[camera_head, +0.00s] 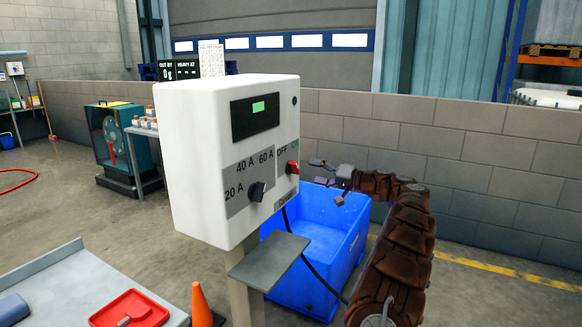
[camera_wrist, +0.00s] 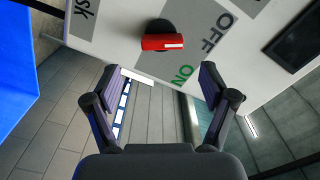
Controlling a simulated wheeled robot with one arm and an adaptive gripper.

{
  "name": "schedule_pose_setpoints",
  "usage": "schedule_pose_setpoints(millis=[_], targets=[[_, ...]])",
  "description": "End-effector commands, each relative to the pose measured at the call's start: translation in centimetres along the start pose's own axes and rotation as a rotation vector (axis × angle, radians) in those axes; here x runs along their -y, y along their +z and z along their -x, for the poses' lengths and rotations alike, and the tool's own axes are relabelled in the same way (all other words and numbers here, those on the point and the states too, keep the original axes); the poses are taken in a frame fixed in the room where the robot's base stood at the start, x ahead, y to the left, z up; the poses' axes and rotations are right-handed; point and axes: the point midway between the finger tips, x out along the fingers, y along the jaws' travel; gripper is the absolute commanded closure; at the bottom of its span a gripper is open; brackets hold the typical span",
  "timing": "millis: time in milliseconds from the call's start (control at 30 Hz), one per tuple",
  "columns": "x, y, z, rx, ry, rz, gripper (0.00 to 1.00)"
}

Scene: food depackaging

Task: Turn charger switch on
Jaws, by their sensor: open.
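The charger (camera_head: 190,150) is a white box on a post, with a small lit green display and a black dial (camera_head: 257,192) marked in amps. Its red switch (camera_head: 292,168) is at the panel's right edge, by the OFF and ON labels. In the wrist view the red switch (camera_wrist: 160,42) lies crosswise, its white mark toward OFF. My gripper (camera_head: 322,172) is to the right of the switch, apart from it. In the wrist view my gripper (camera_wrist: 160,74) is open and empty, with the switch beyond the gap between its fingers.
A blue bin (camera_head: 335,235) stands on the floor behind the charger, below my gripper. A grey shelf (camera_head: 268,262) juts out under the box, with a black cable beside it. An orange cone (camera_head: 202,305) and a table with a red tray (camera_head: 130,308) are at lower left.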

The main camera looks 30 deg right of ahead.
Motion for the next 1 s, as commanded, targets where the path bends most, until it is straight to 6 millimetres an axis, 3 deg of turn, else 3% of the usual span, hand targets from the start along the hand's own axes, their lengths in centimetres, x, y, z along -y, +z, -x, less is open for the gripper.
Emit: schedule_pose_setpoints(millis=[300, 500, 900, 1000], targets=[[0.5, 0.5, -5.1, 0.013, -0.006, 0.001, 0.17], [0.3, 0.3, -7.1, 0.008, -0.002, 0.001, 0.17], [0.2, 0.3, -7.6, 0.005, -0.003, 0.0, 0.17], [0.2, 0.3, -7.6, 0.005, -0.003, 0.0, 0.27]])
